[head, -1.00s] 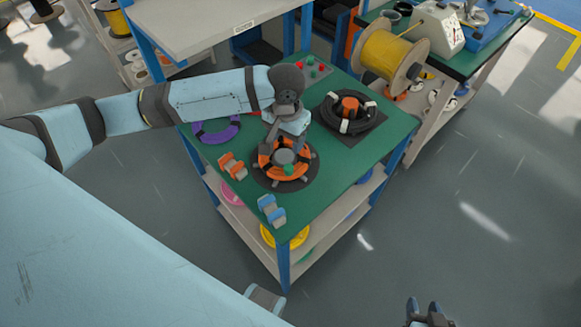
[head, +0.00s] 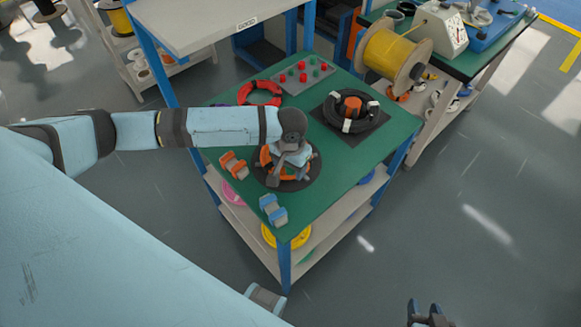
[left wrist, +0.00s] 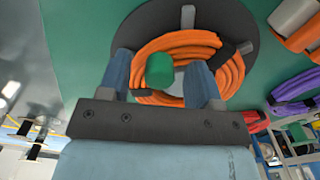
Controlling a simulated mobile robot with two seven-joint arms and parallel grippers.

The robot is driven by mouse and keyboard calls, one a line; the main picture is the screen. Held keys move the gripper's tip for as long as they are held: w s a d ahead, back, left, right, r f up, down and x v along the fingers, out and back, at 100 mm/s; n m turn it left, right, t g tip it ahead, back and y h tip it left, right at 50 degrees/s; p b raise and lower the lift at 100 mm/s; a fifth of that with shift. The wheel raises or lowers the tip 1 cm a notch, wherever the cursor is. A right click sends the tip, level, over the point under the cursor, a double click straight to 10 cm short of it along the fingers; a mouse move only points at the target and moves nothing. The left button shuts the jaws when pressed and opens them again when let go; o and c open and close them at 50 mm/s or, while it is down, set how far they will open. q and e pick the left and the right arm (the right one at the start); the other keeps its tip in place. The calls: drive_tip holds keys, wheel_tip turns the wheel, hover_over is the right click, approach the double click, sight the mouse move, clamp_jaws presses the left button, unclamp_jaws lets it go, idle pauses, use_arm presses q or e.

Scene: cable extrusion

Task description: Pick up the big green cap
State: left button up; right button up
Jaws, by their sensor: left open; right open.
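The big green cap (left wrist: 160,70) shows in the left wrist view, between the two fingers of my left gripper, against an orange cable coil (left wrist: 190,48). My left gripper (left wrist: 161,84) is open, with one finger on each side of the cap in that view; I cannot tell whether they touch it. In the head view my left gripper (head: 284,172) is over the orange coil (head: 266,157) on its round dark base, and mostly hides the cap. My right gripper (head: 425,311) is open and empty at the bottom edge, away from the table.
The green table (head: 345,180) also holds a black coil (head: 371,119), a red ring (head: 259,92), a grey plate (head: 300,65) with several small red and green pieces, and orange (head: 232,164) and blue (head: 272,210) holders. A yellow spool (head: 388,55) stands behind.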

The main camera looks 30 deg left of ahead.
use_arm(q)
drive_tip(key=c, duration=1)
drive_tip(key=shift+r, duration=0.15)
